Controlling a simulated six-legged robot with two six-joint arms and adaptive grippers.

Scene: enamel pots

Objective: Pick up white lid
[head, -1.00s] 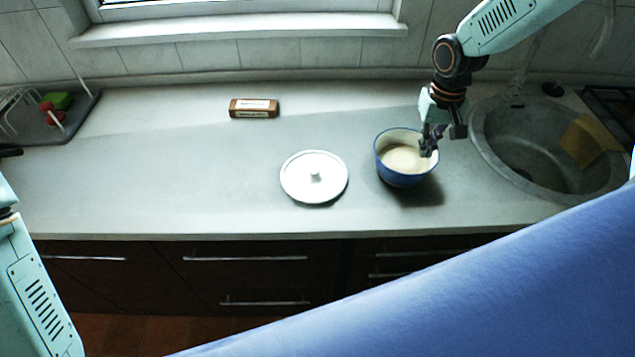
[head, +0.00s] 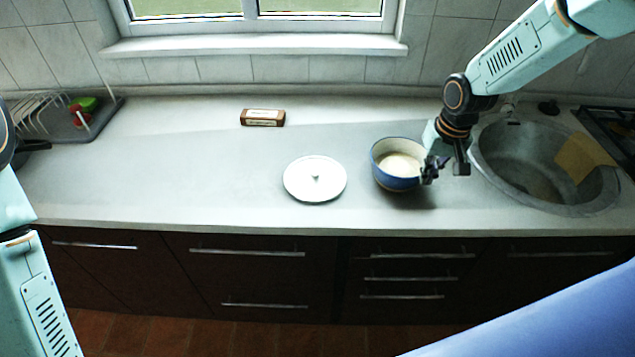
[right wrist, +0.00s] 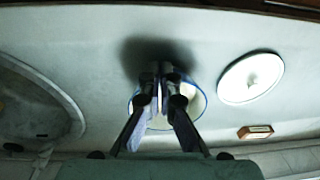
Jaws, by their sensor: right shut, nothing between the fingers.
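The white lid (head: 315,187) lies flat on the counter, knob up, left of the pot. It also shows at the right of the right wrist view (right wrist: 251,77). A blue enamel pot (head: 394,182) with a pale inside stands upright and uncovered on the counter. My right gripper (head: 433,170) is at the pot's right rim in the head view, shut and empty, apart from the lid. In the right wrist view its fingers (right wrist: 161,70) hide much of the pot; I cannot tell whether they touch it. My left arm shows at the left edge, but its gripper is out of view.
A brown box (head: 262,118) lies behind the lid. A round sink (head: 545,195) is right of the pot, with a stove (head: 612,125) beyond. A dish rack (head: 80,127) stands at the far left. The counter left of the lid is clear.

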